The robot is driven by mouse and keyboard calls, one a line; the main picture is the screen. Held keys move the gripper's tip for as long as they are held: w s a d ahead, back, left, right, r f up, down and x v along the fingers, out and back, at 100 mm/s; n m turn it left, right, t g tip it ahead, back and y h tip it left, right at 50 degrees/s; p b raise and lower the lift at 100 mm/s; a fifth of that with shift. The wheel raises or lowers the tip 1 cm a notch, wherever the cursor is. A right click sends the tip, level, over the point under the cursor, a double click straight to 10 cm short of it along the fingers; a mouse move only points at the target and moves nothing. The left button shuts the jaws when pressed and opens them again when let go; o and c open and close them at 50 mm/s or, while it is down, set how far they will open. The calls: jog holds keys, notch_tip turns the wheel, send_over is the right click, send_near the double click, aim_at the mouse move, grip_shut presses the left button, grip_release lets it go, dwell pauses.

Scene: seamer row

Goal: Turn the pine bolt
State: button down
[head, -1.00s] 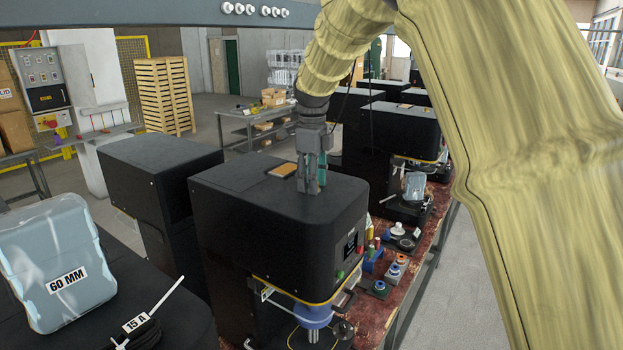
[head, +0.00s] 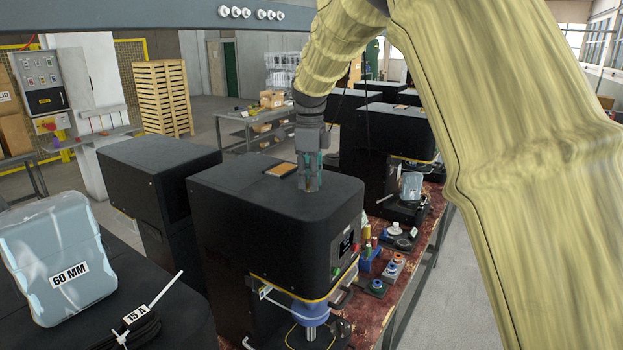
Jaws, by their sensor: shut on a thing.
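My gripper (head: 309,186) points straight down over the top of the near black seamer machine (head: 262,222). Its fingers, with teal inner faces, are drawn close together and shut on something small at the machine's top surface. I take this to be the pine bolt. It is almost wholly hidden by the fingertips, so its shape and its angle cannot be made out.
A small tan-topped pad (head: 281,169) lies on the machine top just left of my gripper. A grey case marked 60 MM (head: 60,262) and a black coil tagged 15 A (head: 135,328) lie front left. Spools and small parts (head: 385,268) crowd the red bench at right.

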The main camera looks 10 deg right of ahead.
jog(key=n, duration=0.4)
jog(key=shift+a, duration=0.2)
jog(key=n, duration=0.4)
jog(key=shift+n, duration=0.4)
jog(key=n, duration=0.4)
jog(key=shift+f+n, duration=0.1)
jog(key=shift+n, duration=0.2)
jog(key=n, duration=0.4)
jog(key=shift+s+f+n, duration=0.1)
jog(key=shift+s+n, duration=0.05)
jog(key=shift+n, duration=0.15)
jog(key=n, duration=0.4)
jog(key=shift+d+f+n, duration=0.1)
jog(key=shift+d+n, duration=0.05)
jog(key=shift+n, duration=0.15)
jog(key=n, duration=0.8)
jog(key=shift+d+n, duration=0.1)
jog(key=shift+n, duration=0.3)
jog(key=shift+d+n, duration=0.1)
jog(key=shift+n, duration=1.8)
